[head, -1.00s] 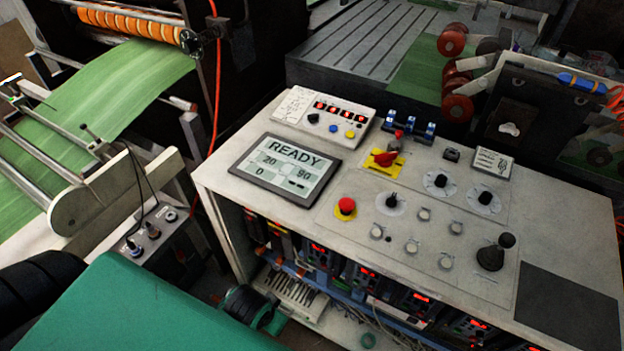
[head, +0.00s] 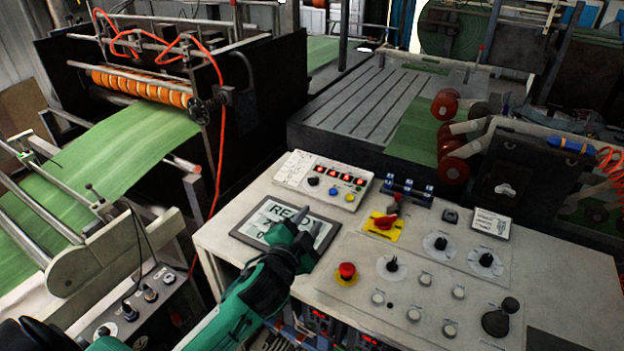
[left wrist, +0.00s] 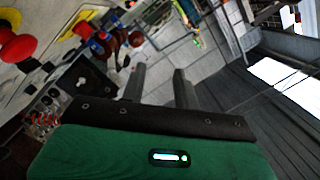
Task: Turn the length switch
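Three black rotary switches sit on pale dials on the control panel: a left one (head: 392,264), a middle one (head: 440,243) and a right one (head: 486,259). Their labels are too small to read, so I cannot tell which is the length switch. My left gripper (head: 270,212) is above the display screen, left of these switches, and hides part of the screen. In the left wrist view its two fingers (left wrist: 160,82) stand apart with nothing between them. My right gripper is not in view.
A red mushroom button (head: 346,271) and a red switch on a yellow plate (head: 384,222) stand near the rotary switches. A black lever (head: 498,318) rises at the front right. A button box (head: 322,178) sits behind the display screen (head: 266,213).

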